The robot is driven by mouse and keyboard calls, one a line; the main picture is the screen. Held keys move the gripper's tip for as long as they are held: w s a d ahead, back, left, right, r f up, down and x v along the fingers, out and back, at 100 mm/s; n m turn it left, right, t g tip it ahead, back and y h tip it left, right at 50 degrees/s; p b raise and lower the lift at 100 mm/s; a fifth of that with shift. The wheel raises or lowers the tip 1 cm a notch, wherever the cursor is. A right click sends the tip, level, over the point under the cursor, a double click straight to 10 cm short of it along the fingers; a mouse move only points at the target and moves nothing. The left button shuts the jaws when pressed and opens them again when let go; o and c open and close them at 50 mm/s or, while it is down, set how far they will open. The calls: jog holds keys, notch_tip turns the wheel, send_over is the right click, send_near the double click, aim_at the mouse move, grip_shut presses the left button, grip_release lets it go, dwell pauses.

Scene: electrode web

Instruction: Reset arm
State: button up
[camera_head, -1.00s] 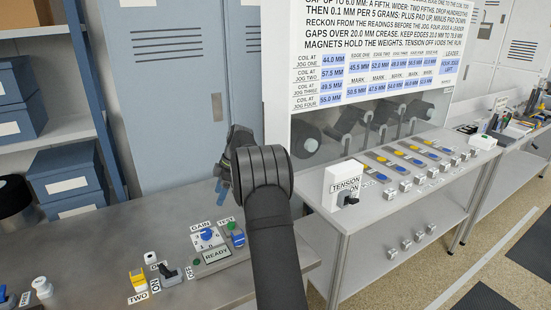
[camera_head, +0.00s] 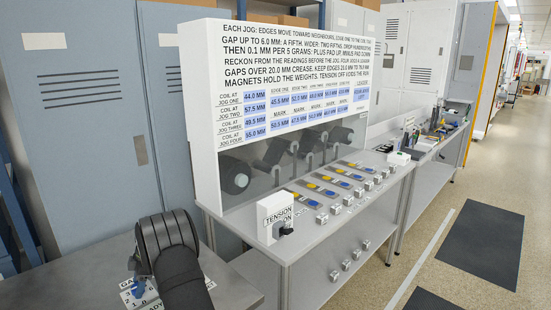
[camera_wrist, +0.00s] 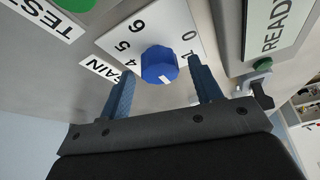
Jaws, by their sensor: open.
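My gripper (camera_wrist: 161,68) is open in the wrist view, with its two blue fingers on either side of a blue knob (camera_wrist: 159,66). A gap shows between the knob and each finger, and the gripper holds nothing. The knob sits on a white dial plate labelled GAIN with numbers around it. In the head view my dark wrist and forearm cover much of the panel at the lower left. The blue knob (camera_head: 138,289) shows just left of my wrist there, and my fingers are hidden.
A READY display (camera_wrist: 275,30) and a green TEST button (camera_wrist: 101,3) flank the dial. A white TENSION box (camera_head: 274,215) with a black switch stands on the bench to the right, before a tall instruction board (camera_head: 207,120). Lockers (camera_head: 95,120) stand behind. Open floor lies at the right.

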jog(key=shift+f, duration=0.15)
jog(key=v, duration=1.7)
jog(key=x, duration=1.6)
jog(key=shift+s+a+f, duration=0.1)
jog(key=shift+s+f, duration=0.05)
jog(key=shift+f, duration=0.15)
jog(key=shift+a+f, duration=0.15)
jog(key=shift+f, duration=0.05)
jog(key=m+t, duration=0.1)
jog(key=m, duration=0.3)
jog(key=shift+s+y, duration=0.15)
jog(key=shift+y, duration=0.25)
jog(key=m+t, duration=0.2)
jog(key=m, duration=0.2)
jog(key=shift+s, duration=0.1)
jog(key=shift+s+m+t+h, duration=0.1)
jog(key=shift+m+t+h, duration=0.45)
jog(key=shift+m, duration=1.65)
jog(key=shift+m+t+h, duration=0.35)
jog(key=shift+m+t, duration=0.4)
jog(key=shift+m, duration=1.05)
